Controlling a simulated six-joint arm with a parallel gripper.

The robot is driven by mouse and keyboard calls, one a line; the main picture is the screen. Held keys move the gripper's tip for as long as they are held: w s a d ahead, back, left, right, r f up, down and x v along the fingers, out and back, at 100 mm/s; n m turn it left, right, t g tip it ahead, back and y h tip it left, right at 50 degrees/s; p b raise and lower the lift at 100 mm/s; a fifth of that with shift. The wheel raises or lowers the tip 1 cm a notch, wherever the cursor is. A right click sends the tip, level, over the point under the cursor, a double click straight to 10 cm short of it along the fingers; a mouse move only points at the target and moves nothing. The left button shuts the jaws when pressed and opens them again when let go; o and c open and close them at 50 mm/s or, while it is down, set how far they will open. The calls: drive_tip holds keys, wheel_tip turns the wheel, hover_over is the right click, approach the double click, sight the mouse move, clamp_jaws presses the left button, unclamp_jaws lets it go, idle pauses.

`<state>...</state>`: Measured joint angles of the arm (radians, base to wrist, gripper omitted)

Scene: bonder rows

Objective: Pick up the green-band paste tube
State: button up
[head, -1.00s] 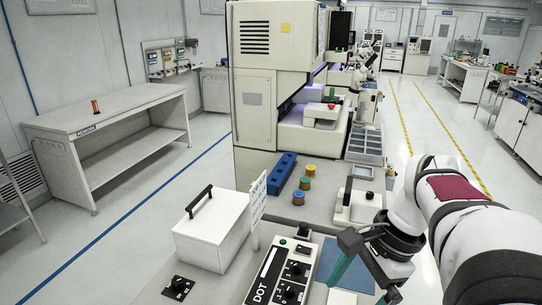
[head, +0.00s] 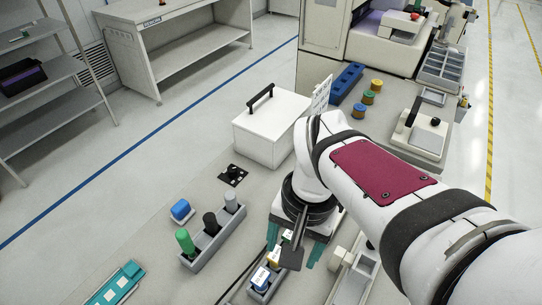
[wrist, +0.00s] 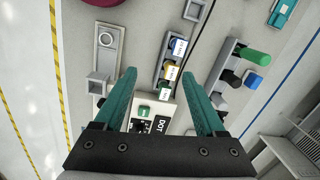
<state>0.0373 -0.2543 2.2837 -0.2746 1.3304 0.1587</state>
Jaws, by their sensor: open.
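The green-band paste tube (wrist: 164,90) stands in a narrow grey rack, at the near end of a row in the wrist view. Its white label shows. A yellow-band tube (wrist: 171,72) and a blue-band tube (wrist: 178,47) stand in the same rack. In the head view the green-band tube (head: 287,236) is partly hidden by my wrist, beside the yellow-band tube (head: 274,257) and the blue-band tube (head: 261,279). My gripper (wrist: 159,73) is open and empty, pointing down above the rack. Its teal fingers (head: 292,256) also show in the head view, apart from the tubes.
Another grey rack (head: 213,249) holds green, black and grey cylinders. A small blue block (head: 181,210) lies behind it. A white lidded box (head: 270,135) stands further back. A grey fixture (wrist: 103,62) is left of the tubes.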

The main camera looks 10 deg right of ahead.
drive_tip(key=m+h, duration=0.1)
drive_tip(key=m, duration=0.1)
hover_over(291, 234)
drive_tip(key=w, duration=0.1)
drive_tip(key=f, duration=1.7)
drive_tip(key=shift+s+f, duration=0.2)
drive_tip(key=shift+f, duration=0.1)
clamp_jaws()
